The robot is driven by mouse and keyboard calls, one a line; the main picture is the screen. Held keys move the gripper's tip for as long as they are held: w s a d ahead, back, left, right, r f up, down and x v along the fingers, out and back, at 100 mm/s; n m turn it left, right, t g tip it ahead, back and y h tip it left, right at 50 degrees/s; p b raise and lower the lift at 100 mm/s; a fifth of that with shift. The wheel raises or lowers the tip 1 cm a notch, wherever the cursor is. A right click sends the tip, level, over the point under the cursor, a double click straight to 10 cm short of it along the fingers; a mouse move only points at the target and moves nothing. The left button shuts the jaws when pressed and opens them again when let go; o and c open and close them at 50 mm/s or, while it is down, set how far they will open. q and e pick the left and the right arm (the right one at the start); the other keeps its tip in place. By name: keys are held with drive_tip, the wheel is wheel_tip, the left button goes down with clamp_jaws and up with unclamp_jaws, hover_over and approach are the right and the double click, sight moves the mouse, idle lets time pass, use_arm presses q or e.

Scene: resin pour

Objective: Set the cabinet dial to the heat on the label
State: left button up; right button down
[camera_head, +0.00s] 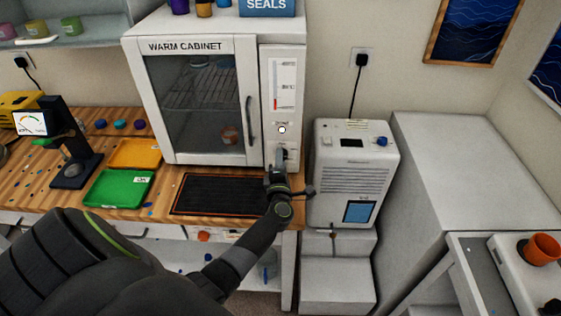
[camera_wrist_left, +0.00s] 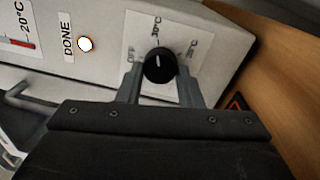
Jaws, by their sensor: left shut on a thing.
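The white warm cabinet (camera_head: 140,75) stands on the wooden bench, with a narrow control panel on its right. My left gripper (camera_head: 281,160) is at the lower end of that panel. In the left wrist view its two fingers (camera_wrist_left: 160,80) close around the black dial (camera_wrist_left: 159,66) from both sides. The dial's short white pointer faces the middle of three printed marks (camera_wrist_left: 157,28); their figures are too small to read surely. The thermometer strip (camera_head: 284,85) has a short red column at its bottom, near 20°C in the wrist view. My right gripper is out of view.
A round white light (camera_wrist_left: 85,44) marked DONE is beside the dial. A black mat (camera_head: 215,195) and green (camera_head: 118,188) and orange (camera_head: 135,153) trays lie on the bench. A white machine (camera_head: 350,170) stands close right of the cabinet. The cabinet's glass door is shut.

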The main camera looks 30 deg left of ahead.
use_arm(q)
drive_tip(key=o, duration=1)
drive_tip(key=b+v, duration=0.3)
drive_tip(key=v, duration=1.4)
drive_tip(key=shift+s+d+b, duration=0.15)
drive_tip(key=shift+s+b, duration=0.05)
drive_tip(key=shift+b, duration=0.15)
